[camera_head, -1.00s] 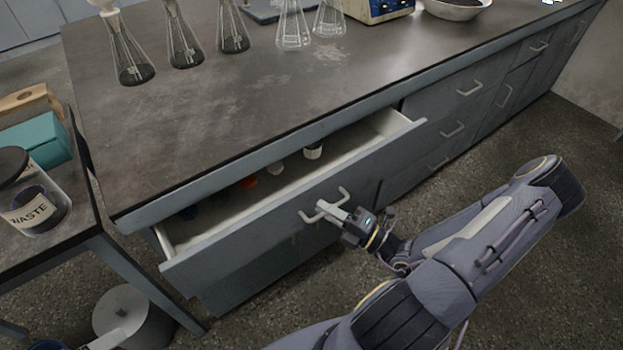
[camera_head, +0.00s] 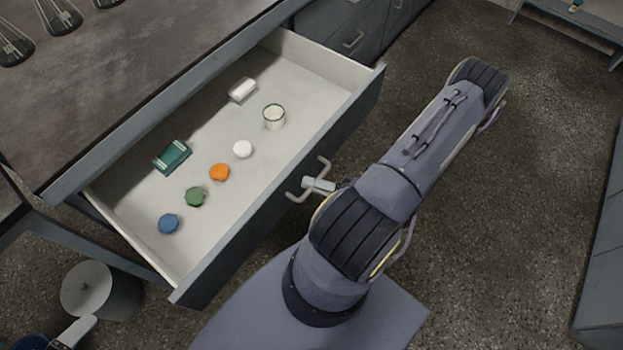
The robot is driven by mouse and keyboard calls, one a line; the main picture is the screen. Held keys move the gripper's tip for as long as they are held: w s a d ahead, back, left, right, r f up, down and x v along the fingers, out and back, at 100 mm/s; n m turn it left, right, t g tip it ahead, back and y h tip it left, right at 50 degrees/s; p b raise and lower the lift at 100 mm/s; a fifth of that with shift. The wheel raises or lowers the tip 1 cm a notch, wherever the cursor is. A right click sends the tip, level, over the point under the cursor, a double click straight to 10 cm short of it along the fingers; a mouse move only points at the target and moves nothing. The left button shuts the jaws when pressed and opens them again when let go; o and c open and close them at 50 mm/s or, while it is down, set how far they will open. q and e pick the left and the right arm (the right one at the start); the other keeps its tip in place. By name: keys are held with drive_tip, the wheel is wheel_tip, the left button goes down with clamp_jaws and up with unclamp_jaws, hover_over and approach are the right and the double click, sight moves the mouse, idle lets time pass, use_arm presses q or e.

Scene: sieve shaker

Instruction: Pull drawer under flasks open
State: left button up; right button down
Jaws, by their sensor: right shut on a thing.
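The drawer (camera_head: 278,206) under the bench is pulled well out, and its white inside shows. My right gripper (camera_head: 315,184) is at the drawer's front, shut on the handle (camera_head: 324,166); my arm hides part of the gripper. In the drawer lie a blue cap (camera_head: 168,223), a green cap (camera_head: 195,196), an orange cap (camera_head: 219,172), a white cap (camera_head: 242,149), a white cup-like container (camera_head: 273,117), a teal packet (camera_head: 172,157) and a small white block (camera_head: 242,89). Flasks (camera_head: 58,17) stand on the bench above.
The dark bench top (camera_head: 110,75) is bare near the drawer. A grey bin (camera_head: 100,290) stands on the floor at lower left. More closed drawers (camera_head: 345,30) are farther along the bench. Open floor lies to the right, with a cabinet (camera_head: 603,270) at the right edge.

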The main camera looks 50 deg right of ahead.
use_arm(q)
drive_tip(key=shift+s, duration=0.5)
use_arm(e)
drive_tip(key=shift+s, duration=0.5)
drive_tip(key=shift+d, duration=0.1)
drive_tip(key=c, duration=1.8)
unclamp_jaws()
use_arm(q)
drive_tip(key=shift+r, duration=0.1)
use_arm(e)
drive_tip(key=v, duration=0.7)
drive_tip(key=shift+s+d+f, duration=0.15)
drive_tip(key=shift+s+d, duration=0.05)
drive_tip(key=shift+s, duration=0.1)
